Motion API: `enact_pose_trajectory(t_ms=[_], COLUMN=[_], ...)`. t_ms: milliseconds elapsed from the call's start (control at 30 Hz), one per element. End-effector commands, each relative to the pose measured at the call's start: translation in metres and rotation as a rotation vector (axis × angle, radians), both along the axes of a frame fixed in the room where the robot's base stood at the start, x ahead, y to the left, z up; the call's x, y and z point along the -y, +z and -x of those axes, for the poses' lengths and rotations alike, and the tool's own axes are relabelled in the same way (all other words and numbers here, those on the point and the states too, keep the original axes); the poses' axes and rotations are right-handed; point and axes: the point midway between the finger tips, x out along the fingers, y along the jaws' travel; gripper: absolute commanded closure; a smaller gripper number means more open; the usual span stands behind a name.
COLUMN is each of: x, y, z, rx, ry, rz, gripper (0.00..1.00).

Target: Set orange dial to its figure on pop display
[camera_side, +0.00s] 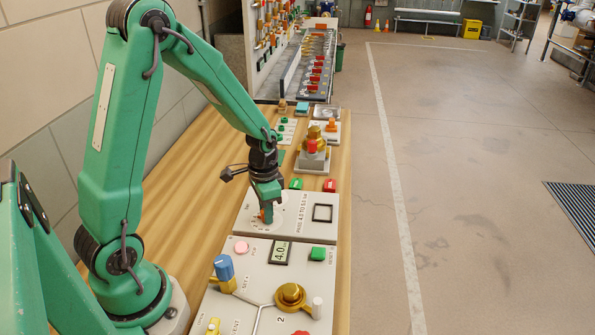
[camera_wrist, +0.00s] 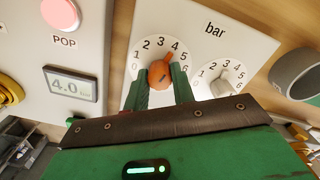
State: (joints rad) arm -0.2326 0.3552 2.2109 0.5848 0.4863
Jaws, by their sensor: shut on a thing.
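The orange dial (camera_wrist: 159,74) sits on a white numbered scale in the wrist view, and its pointer end is at about the 4. My gripper (camera_wrist: 161,86) is shut on it, with one green finger on each side. In the side view my gripper (camera_side: 266,208) reaches down onto the orange dial (camera_side: 267,216), which is partly covered by the fingers. The pop display (camera_wrist: 70,84) reads 4.0 bar below the pink POP button (camera_wrist: 60,14). In the side view the display (camera_side: 280,252) also reads 4.0.
A pale second dial (camera_wrist: 219,87) with its own scale is close to the right of the orange one. On the near panel are a blue-topped valve (camera_side: 224,268), a brass knob (camera_side: 291,295) and a green button (camera_side: 318,254).

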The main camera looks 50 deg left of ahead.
Motion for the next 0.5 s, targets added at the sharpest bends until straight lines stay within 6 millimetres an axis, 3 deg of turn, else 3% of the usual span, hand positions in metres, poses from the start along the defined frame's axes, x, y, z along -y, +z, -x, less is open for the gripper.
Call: enact_pose_trajectory(t_ms=[400, 433, 500], x=[-0.0024, -0.0024, -0.0021], y=[-0.0002, -0.0002, -0.0003], z=[0.0018, 0.0018, 0.0016], rx=[-0.004, -0.004, -0.003], ry=[-0.003, -0.003, -0.003], rz=[0.001, 0.001, 0.001], gripper=[0.98, 0.73, 0.59])
